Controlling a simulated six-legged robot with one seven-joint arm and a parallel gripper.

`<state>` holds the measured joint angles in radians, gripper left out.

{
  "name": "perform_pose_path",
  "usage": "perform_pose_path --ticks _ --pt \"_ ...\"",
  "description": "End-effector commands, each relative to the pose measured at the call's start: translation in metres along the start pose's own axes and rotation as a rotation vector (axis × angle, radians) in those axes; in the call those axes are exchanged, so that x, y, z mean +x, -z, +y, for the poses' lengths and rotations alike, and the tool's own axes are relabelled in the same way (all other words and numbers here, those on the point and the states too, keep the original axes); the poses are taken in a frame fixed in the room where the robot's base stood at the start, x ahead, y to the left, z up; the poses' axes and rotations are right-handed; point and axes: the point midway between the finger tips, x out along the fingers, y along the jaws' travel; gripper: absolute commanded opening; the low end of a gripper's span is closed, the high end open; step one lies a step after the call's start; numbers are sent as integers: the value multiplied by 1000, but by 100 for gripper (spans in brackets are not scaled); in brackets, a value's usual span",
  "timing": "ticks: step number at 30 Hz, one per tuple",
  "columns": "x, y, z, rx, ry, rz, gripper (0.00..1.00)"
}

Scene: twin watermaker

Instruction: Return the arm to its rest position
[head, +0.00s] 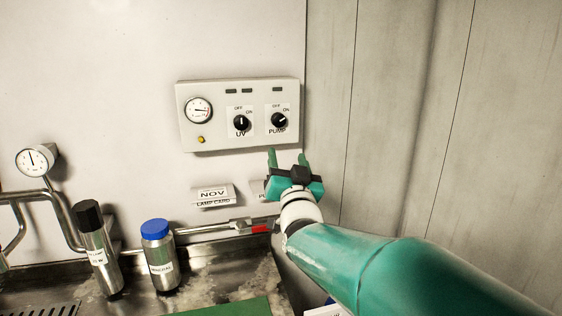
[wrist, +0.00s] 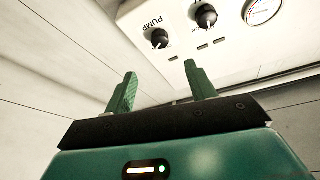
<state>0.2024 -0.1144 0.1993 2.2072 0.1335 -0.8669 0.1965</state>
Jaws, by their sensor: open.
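My gripper (head: 286,158) is open and empty in the head view, just below the right part of the control box (head: 225,140) on the wall. The wrist view shows its two green fingers (wrist: 160,85) apart with nothing between them. The box carries a round gauge (head: 198,110), a UV knob (head: 241,123) and a PUMP knob (head: 279,120). The PUMP knob also shows in the wrist view (wrist: 159,39). My green arm reaches in from the lower right and is extended toward the wall.
A card holder marked NOV (head: 213,194) is on the wall; a second label beside it is partly hidden by my gripper. A blue-capped bottle (head: 160,262) and a black-capped bottle (head: 98,250) stand on the metal counter. A pipe with a red-handled valve (head: 260,229) runs below.

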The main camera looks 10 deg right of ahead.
Motion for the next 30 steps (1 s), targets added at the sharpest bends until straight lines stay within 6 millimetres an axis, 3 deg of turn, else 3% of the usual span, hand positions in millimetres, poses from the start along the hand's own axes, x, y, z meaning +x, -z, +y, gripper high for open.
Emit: perform_pose_path --ticks 8,14,23,30 --pt "-4 -3 -1 -9 -2 -35 56" --pt "-31 -19 -4 -60 -20 -241 56" --pt "-115 -53 5 -158 -60 -655 56" --pt "-204 -71 18 -223 -87 -987 56"
